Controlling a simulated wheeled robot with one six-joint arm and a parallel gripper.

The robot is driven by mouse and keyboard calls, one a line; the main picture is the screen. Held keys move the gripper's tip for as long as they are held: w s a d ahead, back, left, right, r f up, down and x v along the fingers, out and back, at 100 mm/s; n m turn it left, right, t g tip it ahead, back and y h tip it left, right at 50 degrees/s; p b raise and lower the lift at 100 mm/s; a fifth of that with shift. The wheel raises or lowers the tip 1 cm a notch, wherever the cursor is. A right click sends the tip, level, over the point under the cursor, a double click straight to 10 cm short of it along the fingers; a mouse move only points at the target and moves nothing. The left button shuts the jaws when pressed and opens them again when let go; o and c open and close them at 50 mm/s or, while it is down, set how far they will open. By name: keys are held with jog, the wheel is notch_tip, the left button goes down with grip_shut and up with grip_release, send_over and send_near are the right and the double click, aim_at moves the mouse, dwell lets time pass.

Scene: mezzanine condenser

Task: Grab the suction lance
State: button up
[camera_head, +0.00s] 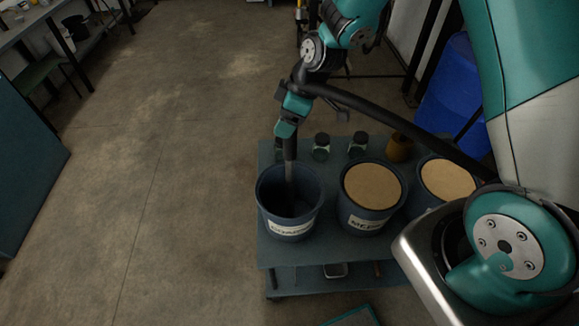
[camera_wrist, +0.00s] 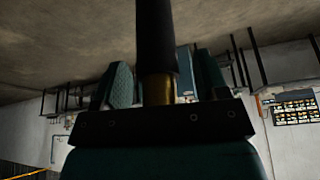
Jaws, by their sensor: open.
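The suction lance (camera_head: 291,172) is a dark, slim tube that reaches down into the open left bucket (camera_head: 272,222). A black hose (camera_head: 405,120) runs from its upper end down to the right. My gripper (camera_head: 287,122) is at the lance's upper part, above the bucket. In the wrist view, the dark tube (camera_wrist: 156,38) and its brass collar (camera_wrist: 158,90) lie between the jaws of my gripper (camera_wrist: 163,80). The jaws are open, with a finger on either side of the lance. The lance's lower end is hidden inside the bucket.
Two buckets filled with tan material, the middle one (camera_head: 372,186) and the right one (camera_head: 447,179), stand on a blue-grey cart (camera_head: 268,255). Small jars (camera_head: 321,147) and a brown container (camera_head: 399,148) stand behind them. A blue drum (camera_head: 452,95) is beyond. Open floor (camera_head: 170,170) lies left.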

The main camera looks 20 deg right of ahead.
grip_shut()
jog(key=shift+r, duration=0.1)
